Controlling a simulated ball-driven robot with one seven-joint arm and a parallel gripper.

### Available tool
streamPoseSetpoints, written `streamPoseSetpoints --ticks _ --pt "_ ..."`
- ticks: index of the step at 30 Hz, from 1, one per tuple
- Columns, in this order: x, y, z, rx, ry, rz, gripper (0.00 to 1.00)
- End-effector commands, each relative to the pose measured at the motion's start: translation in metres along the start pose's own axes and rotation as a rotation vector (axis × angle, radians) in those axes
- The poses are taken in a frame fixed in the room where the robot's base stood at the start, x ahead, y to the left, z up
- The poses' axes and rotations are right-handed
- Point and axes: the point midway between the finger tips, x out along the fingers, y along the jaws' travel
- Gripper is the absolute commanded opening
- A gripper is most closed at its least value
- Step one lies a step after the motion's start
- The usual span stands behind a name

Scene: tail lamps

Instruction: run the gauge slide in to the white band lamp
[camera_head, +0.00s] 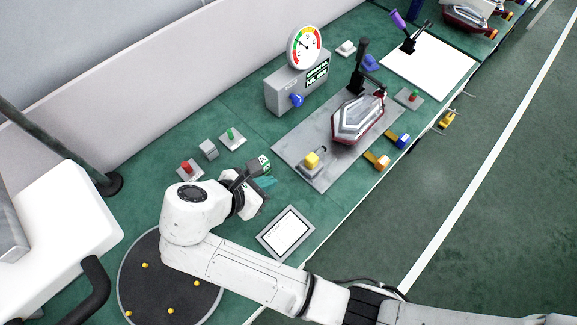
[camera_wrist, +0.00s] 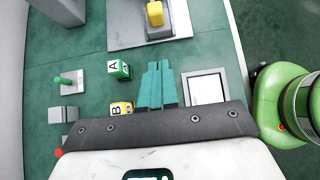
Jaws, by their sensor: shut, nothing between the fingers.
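A tail lamp (camera_head: 358,118) with a clear, pale body and red rim lies on a grey metal plate (camera_head: 300,135). A yellow block (camera_head: 312,160) on a small grey base sits at the plate's near-left end, apart from the lamp; it looks like the gauge slide's handle. The yellow block also shows at the top of the wrist view (camera_wrist: 155,14); the lamp is out of that view. My gripper (camera_head: 265,182) has its teal fingers together and empty, low over the green bench, left of and nearer than the plate. Its fingers also show in the wrist view (camera_wrist: 160,85).
Lettered cubes A (camera_wrist: 118,69) and B (camera_wrist: 122,108) are left of my fingers. A tablet (camera_head: 286,233) lies to the right. A dial gauge (camera_head: 305,47) on a grey box stands behind the plate. A dark lever clamp (camera_head: 361,65) rises beside the lamp.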

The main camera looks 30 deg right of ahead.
Motion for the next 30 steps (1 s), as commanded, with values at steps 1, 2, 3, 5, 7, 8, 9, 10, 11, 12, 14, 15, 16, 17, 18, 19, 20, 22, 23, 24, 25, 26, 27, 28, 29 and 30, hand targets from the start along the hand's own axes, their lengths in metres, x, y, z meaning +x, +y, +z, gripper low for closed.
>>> streamPoseSetpoints --ticks 1,2,3,5,7,8,9,10,11,12,14,15,16,17,18,19,20,22,23,24,25,26,27,28,29,30 --pt "0.005 0.0 -0.002 -0.001 -0.001 -0.002 0.0" --pt "0.007 0.0 -0.002 -0.001 -0.001 -0.002 0.0" --pt "0.012 0.0 -0.003 0.0 -0.001 -0.002 0.0" --pt "0.019 -0.001 -0.004 0.002 0.0 -0.002 0.0" --pt "0.028 -0.001 -0.004 0.004 0.001 -0.003 0.0" --pt "0.032 -0.001 -0.004 0.003 0.001 -0.003 0.0" --pt "0.036 -0.002 0.0 0.0 0.0 -0.006 0.0" --pt "0.042 -0.002 0.001 0.001 0.0 -0.006 0.0" --pt "0.048 -0.002 0.0 0.0 0.0 -0.006 0.0" --pt "0.056 -0.002 0.0 0.0 0.0 -0.006 0.0" --pt "0.069 -0.002 0.0 0.001 0.001 -0.007 0.0" --pt "0.077 -0.002 0.0 0.001 0.001 -0.006 0.0" --pt "0.082 -0.002 0.0 0.001 0.001 -0.006 0.0" --pt "0.088 -0.001 0.0 0.001 0.001 -0.005 0.0" --pt "0.095 -0.001 0.0 0.001 0.001 -0.005 0.0" --pt "0.101 -0.002 0.0 0.002 0.001 -0.005 0.0" --pt "0.104 -0.001 0.004 0.004 0.002 -0.004 0.0" --pt "0.111 -0.001 0.012 0.004 0.002 -0.004 0.0" --pt "0.114 -0.001 0.015 0.004 0.002 -0.003 0.0" --pt "0.117 -0.002 0.018 0.003 0.002 -0.004 0.0" --pt "0.12 -0.001 0.02 0.003 0.002 -0.003 0.0" --pt "0.122 -0.001 0.021 0.003 0.002 -0.003 0.0" --pt "0.124 -0.001 0.023 0.003 0.002 -0.002 0.0" --pt "0.126 -0.001 0.024 0.003 0.002 -0.003 0.0" --pt "0.127 -0.001 0.025 0.003 0.002 -0.003 0.0" --pt "0.128 -0.001 0.026 0.003 0.002 -0.003 0.0"
